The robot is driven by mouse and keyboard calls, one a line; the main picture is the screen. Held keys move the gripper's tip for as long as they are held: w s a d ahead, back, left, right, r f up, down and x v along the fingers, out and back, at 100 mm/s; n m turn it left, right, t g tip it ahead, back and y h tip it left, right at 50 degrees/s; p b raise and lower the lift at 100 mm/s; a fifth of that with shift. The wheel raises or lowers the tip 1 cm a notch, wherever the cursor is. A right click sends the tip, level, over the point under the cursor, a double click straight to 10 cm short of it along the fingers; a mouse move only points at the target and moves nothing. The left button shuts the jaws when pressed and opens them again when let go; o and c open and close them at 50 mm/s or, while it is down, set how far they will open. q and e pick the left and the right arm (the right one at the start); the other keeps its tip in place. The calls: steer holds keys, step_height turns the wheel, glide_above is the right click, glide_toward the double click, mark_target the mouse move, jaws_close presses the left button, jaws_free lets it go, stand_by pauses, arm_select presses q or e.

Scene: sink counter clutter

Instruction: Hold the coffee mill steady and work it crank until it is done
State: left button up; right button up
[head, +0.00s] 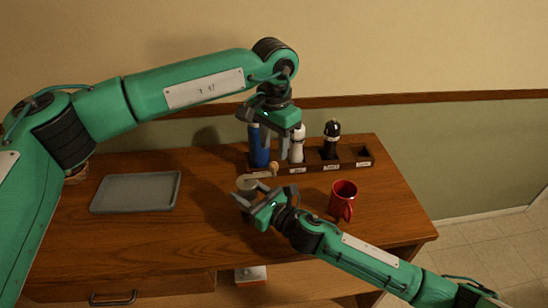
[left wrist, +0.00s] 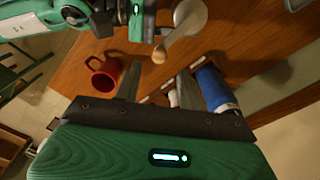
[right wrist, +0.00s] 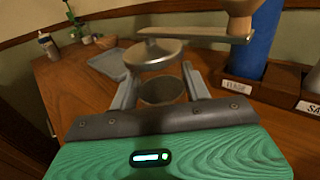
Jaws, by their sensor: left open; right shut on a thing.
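The coffee mill stands on the wooden table, its round metal top (head: 247,182) showing in the head view. In the right wrist view its body (right wrist: 162,91) is between the fingers of my right gripper (right wrist: 160,88), which is shut on it. The crank arm (right wrist: 200,36) reaches out sideways from the top to a wooden knob (head: 274,167). My left gripper (head: 268,150) is open and empty, pointing down above the crank's side of the mill. In the left wrist view the knob (left wrist: 158,54) lies beyond the fingertips, apart from them.
A labelled wooden rack (head: 340,163) behind the mill holds a blue bottle (head: 260,148), a white shaker (head: 297,146) and a black-topped one (head: 331,136); its right slot is empty. A red mug (head: 343,200) stands to the right. A grey tray (head: 137,193) lies left.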

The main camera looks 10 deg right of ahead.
mark_target(274, 163)
arm_select(q)
step_height(274, 163, up, 6)
steer(key=shift+f, duration=0.1)
stand_by(1.0)
arm_select(e)
steer(key=o, duration=1.3)
steer(key=v, duration=1.2)
